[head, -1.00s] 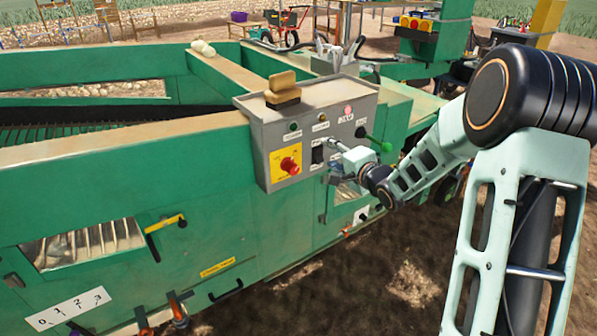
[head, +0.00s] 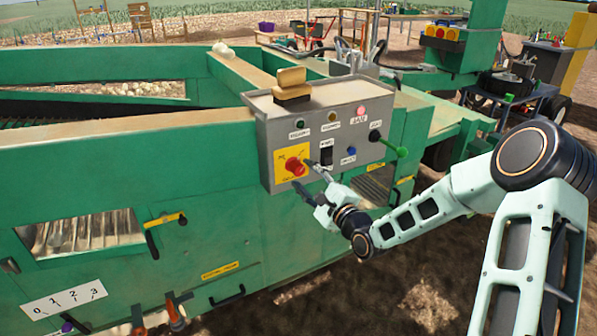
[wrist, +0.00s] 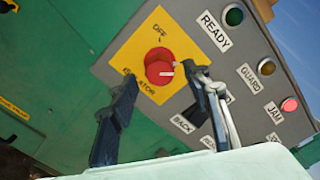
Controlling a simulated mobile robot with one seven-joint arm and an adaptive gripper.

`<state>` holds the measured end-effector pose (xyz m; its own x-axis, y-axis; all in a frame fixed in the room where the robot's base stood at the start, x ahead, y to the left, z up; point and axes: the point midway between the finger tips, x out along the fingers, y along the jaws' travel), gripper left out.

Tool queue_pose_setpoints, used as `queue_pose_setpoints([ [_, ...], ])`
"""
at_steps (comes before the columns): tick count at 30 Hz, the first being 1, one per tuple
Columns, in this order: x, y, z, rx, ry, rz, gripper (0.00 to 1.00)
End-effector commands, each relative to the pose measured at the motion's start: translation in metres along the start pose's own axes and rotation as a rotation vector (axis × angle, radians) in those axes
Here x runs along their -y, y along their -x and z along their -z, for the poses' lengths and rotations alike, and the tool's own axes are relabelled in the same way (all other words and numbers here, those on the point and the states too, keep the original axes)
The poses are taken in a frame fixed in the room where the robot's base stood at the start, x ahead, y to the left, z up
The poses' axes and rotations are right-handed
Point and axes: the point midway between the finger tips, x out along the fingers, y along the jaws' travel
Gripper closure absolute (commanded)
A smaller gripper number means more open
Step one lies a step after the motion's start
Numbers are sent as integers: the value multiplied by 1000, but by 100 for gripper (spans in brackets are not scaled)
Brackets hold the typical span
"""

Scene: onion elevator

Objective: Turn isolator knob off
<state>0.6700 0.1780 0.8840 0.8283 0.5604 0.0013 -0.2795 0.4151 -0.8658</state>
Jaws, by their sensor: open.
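The isolator knob (head: 294,167) is a red rotary knob on a yellow plate (head: 283,158), on the front of a grey control box (head: 262,127). In the wrist view the knob (wrist: 159,69) shows a white pointer mark on its right side, turned away from the "OFF" label above it. My gripper (head: 308,178) is just right of and below the knob in the head view. In the wrist view my gripper (wrist: 164,90) is open, one finger left of and below the knob, the other close to its right. The fingers are empty.
The box also carries a black switch (head: 326,156), a blue button (head: 351,152), a green-tipped lever (head: 400,151) and a lit red JAM lamp (wrist: 289,104). A sponge-like block (head: 291,84) lies on top. Green machine panels (head: 220,180) surround the box; open ground is at right.

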Motion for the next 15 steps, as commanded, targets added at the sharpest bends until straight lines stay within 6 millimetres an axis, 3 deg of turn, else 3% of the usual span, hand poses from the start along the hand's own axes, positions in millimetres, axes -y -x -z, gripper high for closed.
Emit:
queue_pose_setpoints([
  [6, -1, -33, 0, 1, 2, 0, 56],
  [15, -1, -44, 1, -2, 0, -1, 56],
])
